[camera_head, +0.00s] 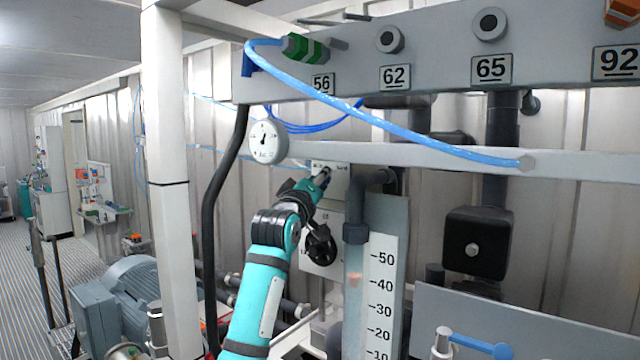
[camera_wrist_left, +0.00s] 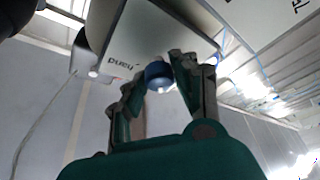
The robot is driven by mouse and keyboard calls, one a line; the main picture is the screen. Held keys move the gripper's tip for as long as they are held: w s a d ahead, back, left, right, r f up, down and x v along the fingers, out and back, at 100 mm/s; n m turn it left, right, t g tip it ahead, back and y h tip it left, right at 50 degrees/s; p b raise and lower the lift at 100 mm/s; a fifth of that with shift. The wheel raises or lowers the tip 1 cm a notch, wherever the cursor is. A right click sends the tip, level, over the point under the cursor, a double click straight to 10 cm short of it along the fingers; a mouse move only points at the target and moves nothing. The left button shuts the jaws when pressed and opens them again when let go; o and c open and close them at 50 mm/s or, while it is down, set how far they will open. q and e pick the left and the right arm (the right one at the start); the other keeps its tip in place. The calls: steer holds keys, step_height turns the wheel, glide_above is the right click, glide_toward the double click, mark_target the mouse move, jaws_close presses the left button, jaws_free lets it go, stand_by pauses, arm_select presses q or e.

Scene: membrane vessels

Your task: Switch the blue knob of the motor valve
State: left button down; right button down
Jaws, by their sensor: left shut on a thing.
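The motor valve's white box (camera_head: 341,186) is on the far side of the rig, left of the vertical pipe in the head view. In the left wrist view its white face (camera_wrist_left: 140,38) shows the word "hand" upside down. The blue knob (camera_wrist_left: 158,75) sticks out from this face between the fingers. My left gripper (camera_head: 322,178) reaches up to the box, and in the left wrist view (camera_wrist_left: 156,82) its two fingers are closed around the knob. In the head view the knob is mostly hidden by the gripper. My right gripper is not in view.
A scaled tube (camera_head: 382,285) stands right of the arm. A blue hose (camera_head: 400,131) arcs overhead, and a white post (camera_head: 168,190) stands at left.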

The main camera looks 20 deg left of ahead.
arm_select(q)
steer(key=m+h+b, duration=0.1)
steer(key=m, duration=0.2)
steer(key=m+h, duration=0.2)
steer(key=m, duration=0.2)
steer(key=shift+a+f+t+b, duration=0.1)
steer(key=shift+a+t+b, duration=0.05)
steer(key=shift+t+b, duration=0.25)
steer(key=m+h, duration=0.1)
steer(key=m, duration=0.1)
steer(key=shift+m+h, duration=0.3)
steer(key=shift+r+m+g+h+p, duration=0.1)
steer(key=shift+m+g+h+p, duration=0.7)
steer(key=shift+m, duration=1.5)
steer(key=shift+r+m+g+h+p, duration=0.2)
steer(key=shift+m+h, duration=1.05)
steer(key=shift+m, duration=1.05)
steer(key=shift+f+m+g+h+p, duration=0.1)
steer(key=shift+m+g+h+p, duration=0.7)
steer(key=shift+m, duration=1.5)
steer(key=shift+m+h+b, duration=0.3)
steer(key=shift+h+b, duration=0.05)
steer(key=shift+b, duration=0.05)
